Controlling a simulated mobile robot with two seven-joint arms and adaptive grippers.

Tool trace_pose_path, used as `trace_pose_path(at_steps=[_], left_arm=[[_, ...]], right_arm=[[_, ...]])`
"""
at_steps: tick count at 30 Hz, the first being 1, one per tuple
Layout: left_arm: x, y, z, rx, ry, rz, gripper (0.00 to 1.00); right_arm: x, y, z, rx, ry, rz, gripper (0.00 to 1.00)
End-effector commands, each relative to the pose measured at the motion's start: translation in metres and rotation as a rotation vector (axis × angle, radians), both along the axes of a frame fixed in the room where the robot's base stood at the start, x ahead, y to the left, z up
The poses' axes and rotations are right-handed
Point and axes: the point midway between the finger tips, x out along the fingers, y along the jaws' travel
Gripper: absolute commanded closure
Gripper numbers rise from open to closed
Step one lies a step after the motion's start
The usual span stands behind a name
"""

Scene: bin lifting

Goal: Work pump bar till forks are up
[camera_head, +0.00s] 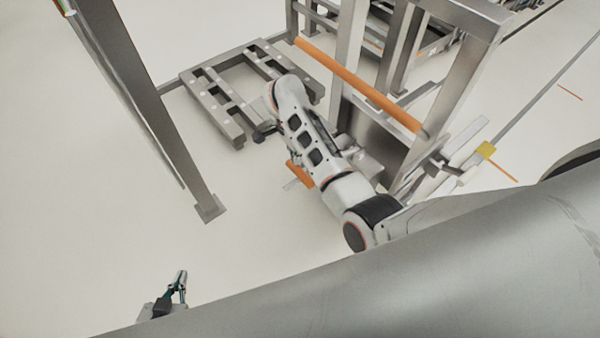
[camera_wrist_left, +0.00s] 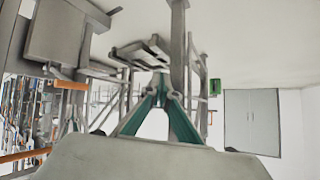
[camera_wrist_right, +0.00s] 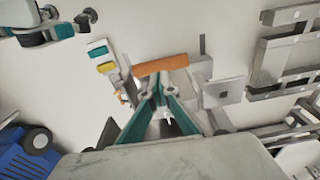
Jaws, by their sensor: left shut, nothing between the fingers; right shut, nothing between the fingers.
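A short orange bar (camera_head: 300,173), which looks like the pump bar, shows beside my right arm in the head view, partly hidden. In the right wrist view the orange bar (camera_wrist_right: 160,65) lies just beyond the tips of my right gripper (camera_wrist_right: 160,84), which is shut and empty; I cannot tell whether they touch. The arm hides that gripper in the head view. My left gripper (camera_head: 178,288) is shut and empty over bare floor, away from the bar; it also shows in the left wrist view (camera_wrist_left: 160,84).
A yellow part (camera_head: 485,148) sits low at the right. The floor at lower left is clear.

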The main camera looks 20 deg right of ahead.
Motion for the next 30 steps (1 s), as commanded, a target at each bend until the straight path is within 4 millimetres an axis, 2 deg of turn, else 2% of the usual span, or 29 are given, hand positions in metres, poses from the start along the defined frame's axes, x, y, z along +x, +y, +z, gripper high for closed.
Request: trace_pose_path(at_steps=[5,14,18,25,30], left_arm=[[0.000,0.000,0.000,0.000,0.000,0.000,1.00],[0.000,0.000,-0.003,0.001,0.002,0.001,1.00],[0.004,-0.008,-0.006,-0.013,-0.016,-0.009,1.00],[0.013,-0.018,0.008,-0.025,-0.052,-0.032,1.00],[0.013,-0.019,0.009,-0.025,-0.052,-0.034,1.00]], right_arm=[[-0.001,-0.002,-0.013,-0.001,0.004,0.001,1.00],[0.001,-0.005,-0.050,0.000,0.001,0.000,1.00],[0.002,-0.007,-0.063,-0.002,-0.001,-0.001,1.00],[0.002,-0.008,-0.070,-0.002,0.000,-0.002,1.00],[0.002,-0.008,-0.069,-0.003,0.000,-0.002,1.00]])
